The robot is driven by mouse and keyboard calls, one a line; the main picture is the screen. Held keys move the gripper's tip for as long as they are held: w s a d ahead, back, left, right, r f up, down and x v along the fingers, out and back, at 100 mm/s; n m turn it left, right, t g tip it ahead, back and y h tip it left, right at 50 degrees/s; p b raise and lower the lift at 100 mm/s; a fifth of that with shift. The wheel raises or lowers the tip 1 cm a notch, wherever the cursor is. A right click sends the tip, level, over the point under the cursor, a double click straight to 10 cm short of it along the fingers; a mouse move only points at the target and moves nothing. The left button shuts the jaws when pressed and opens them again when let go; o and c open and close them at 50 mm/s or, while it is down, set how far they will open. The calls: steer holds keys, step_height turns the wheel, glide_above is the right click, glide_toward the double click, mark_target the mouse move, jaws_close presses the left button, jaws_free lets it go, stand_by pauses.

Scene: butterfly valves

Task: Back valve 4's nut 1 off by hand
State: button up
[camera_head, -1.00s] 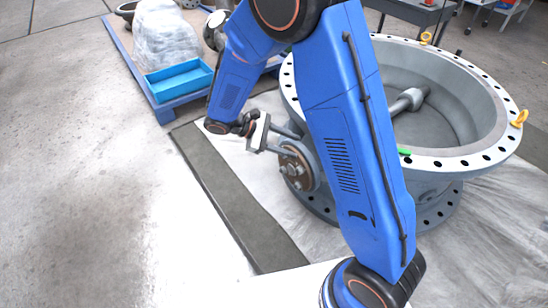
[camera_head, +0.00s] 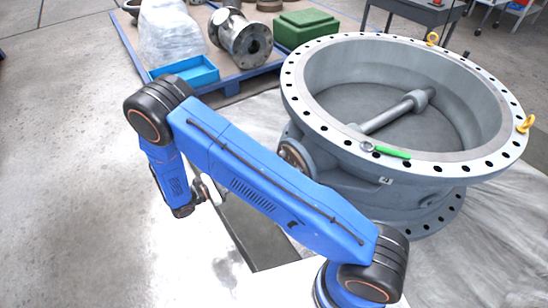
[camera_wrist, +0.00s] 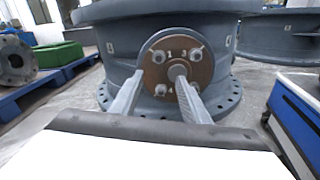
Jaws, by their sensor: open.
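Nut 1 (camera_wrist: 159,57) sits on a stud at the plate's upper left. My gripper (camera_wrist: 158,78) is open and empty, apart from the plate. The head view mostly hides it behind my arm.
A green bar (camera_head: 391,152) lies on the valve's top rim, and yellow eyebolts (camera_head: 526,124) stand on it. A blue pallet (camera_head: 232,85) with a blue tray (camera_head: 184,75) and a flanged pipe (camera_head: 242,40) is behind. The floor at left is clear.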

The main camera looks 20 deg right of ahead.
glide_toward(281, 155)
steer(key=x, duration=0.8)
steer(key=shift+w+a+f, duration=0.1)
steer(key=shift+f, duration=0.15)
steer(key=c, duration=1.1)
